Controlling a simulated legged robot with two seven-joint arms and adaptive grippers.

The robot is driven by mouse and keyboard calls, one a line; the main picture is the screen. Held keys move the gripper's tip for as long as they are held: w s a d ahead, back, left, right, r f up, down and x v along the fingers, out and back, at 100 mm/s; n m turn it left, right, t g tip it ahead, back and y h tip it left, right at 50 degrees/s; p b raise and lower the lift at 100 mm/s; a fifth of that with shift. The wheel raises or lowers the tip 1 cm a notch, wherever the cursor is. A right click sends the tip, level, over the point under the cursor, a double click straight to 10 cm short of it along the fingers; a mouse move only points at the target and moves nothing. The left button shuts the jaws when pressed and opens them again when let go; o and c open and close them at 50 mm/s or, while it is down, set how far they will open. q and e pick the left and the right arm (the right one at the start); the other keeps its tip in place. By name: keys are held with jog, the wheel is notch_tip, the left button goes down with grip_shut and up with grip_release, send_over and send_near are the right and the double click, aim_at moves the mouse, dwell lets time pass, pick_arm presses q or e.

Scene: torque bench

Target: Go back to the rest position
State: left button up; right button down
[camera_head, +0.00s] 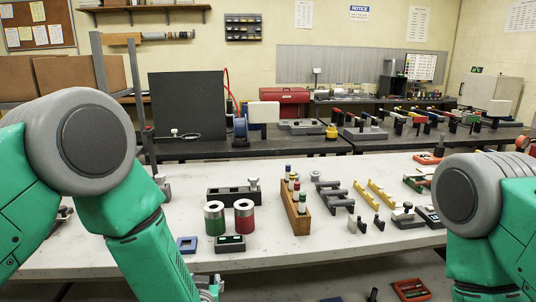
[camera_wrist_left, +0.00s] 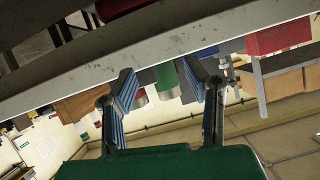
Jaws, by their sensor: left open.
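My left arm comes in from the left in the head view and points down. Part of my left gripper (camera_head: 208,290) shows at the bottom edge, at the bench's front. In the left wrist view my left gripper (camera_wrist_left: 165,85) has its two blue-padded fingers spread, with nothing held between them. That view is strongly tilted; the bench edge (camera_wrist_left: 90,75) crosses it, with a green cylinder (camera_wrist_left: 168,76) beyond the fingers. My right arm shows at the right of the head view, but its gripper is out of view.
The bench's front middle is clear.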

pick_arm(q)
jog(key=s+a+f+m+g+h, duration=0.1)
jog(key=s+a+f+g, duration=0.3)
jog(key=s+f, duration=0.55)
jog(key=s+a+f+g, duration=0.2)
jog(key=s+a, duration=0.1)
jog(key=s, duration=0.5)
jog(key=s+a+f+g+h, duration=0.1)
jog(key=s+a+f+g, duration=0.1)
jog(key=s, duration=0.7)
jog(key=s+a+f+g+b, duration=0.1)
jog(key=s+a+f+g, duration=0.2)
jog(key=s, duration=0.6)
jog(key=shift+a+g, duration=0.6)
jog(key=shift+a, duration=0.1)
